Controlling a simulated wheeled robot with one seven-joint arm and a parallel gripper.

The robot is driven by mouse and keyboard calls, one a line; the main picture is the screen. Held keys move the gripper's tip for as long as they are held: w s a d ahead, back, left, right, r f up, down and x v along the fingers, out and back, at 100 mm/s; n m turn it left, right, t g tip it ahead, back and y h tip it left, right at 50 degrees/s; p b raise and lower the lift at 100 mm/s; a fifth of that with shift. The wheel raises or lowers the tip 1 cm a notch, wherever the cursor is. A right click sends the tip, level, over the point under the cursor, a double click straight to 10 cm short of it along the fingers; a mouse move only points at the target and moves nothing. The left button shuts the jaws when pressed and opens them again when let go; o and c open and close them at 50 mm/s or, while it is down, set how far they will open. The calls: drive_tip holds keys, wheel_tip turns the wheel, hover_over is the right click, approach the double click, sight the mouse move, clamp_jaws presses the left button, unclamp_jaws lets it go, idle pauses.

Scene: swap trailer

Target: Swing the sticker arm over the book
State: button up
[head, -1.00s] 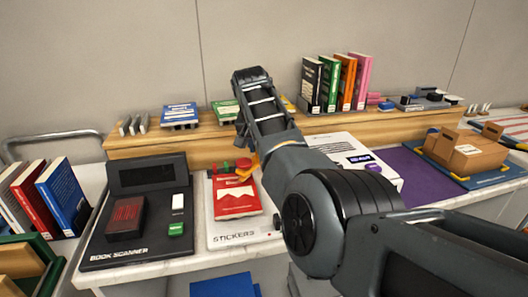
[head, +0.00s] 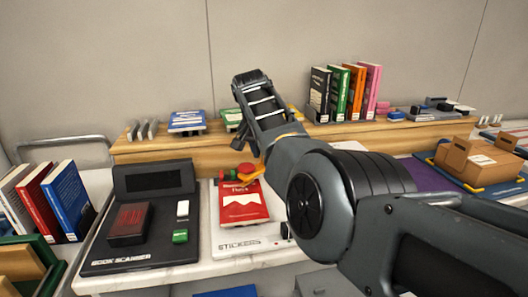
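A red book (head: 243,203) with a white label shape lies flat on the white sticker station (head: 226,241), marked STICKERS. At its far edge are a red round part (head: 245,168), a green part (head: 227,174) and an orange bar (head: 252,176), which I take to be the sticker arm. The orange bar slants by the book's far right corner; whether it touches the book is unclear.
A black book scanner (head: 100,262) with red, white and green parts stands left of the station. A wooden ledge (head: 150,152) behind carries flat books and upright books (head: 345,92). A cardboard box (head: 470,160) sits at right. My arm covers the counter right of the station.

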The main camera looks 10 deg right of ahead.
sight(260, 169)
drive_tip(key=shift+o, duration=1.2)
drive_tip(key=v, duration=0.7)
drive_tip(key=shift+r, duration=0.35)
drive_tip(key=shift+s+a, duration=0.1)
